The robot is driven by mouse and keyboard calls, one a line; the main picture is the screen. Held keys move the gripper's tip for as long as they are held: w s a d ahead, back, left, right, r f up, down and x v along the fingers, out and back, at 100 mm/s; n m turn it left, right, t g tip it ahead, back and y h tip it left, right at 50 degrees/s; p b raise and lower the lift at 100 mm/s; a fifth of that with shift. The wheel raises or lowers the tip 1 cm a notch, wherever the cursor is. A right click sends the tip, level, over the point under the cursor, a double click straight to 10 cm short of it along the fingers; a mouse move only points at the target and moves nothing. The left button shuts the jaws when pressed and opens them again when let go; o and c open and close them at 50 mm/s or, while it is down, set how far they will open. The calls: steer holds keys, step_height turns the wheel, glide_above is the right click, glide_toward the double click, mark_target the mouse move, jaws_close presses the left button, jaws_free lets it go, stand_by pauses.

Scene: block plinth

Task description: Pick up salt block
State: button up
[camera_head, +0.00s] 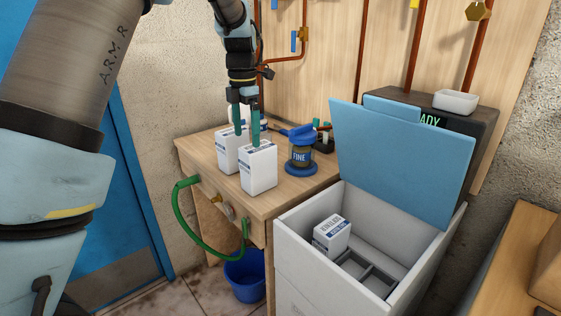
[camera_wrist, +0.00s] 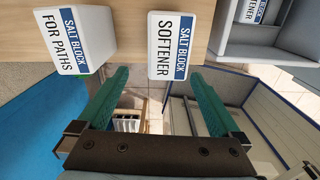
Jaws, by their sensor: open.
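Two white salt blocks with blue labels stand upright on the wooden bench top (camera_head: 200,148). The front right one (camera_head: 258,172) reads "SALT BLOCK SOFTENER" in the wrist view (camera_wrist: 172,48). The left one (camera_head: 229,158) reads "SALT BLOCK FOR PATHS" in the wrist view (camera_wrist: 75,42). My gripper (camera_head: 246,137) points down, with its green fingers close over the blocks. In the wrist view, its fingers (camera_wrist: 160,74) are apart with no block held between them. A third block (camera_head: 332,234), also labelled softener (camera_wrist: 253,10), sits inside the open bin.
The bin (camera_head: 292,242) has a raised blue lid (camera_head: 405,150) and grey dividers inside. A jar marked "FINE" (camera_head: 302,157) stands right of the blocks. A green hose (camera_head: 180,212) hangs at the bench front above a blue bucket (camera_head: 246,278).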

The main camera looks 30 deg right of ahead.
mark_target(258, 164)
steer(key=d, duration=0.2)
steer(key=shift+s+d+f+n, duration=0.15)
steer(key=shift+d+f+n, duration=0.15)
step_height(258, 164, down, 4)
steer(key=shift+r+p, duration=0.15)
steer(key=shift+p, duration=0.15)
steer(key=shift+s+f+p, duration=0.15)
steer(key=shift+f+p, duration=0.25)
steer(key=shift+f, duration=1.2)
steer(key=shift+s+f+p, duration=0.1)
steer(key=shift+f+p, duration=0.25)
steer(key=shift+f, duration=1.2)
steer(key=shift+r, duration=0.1)
steer(key=c, duration=1.2)
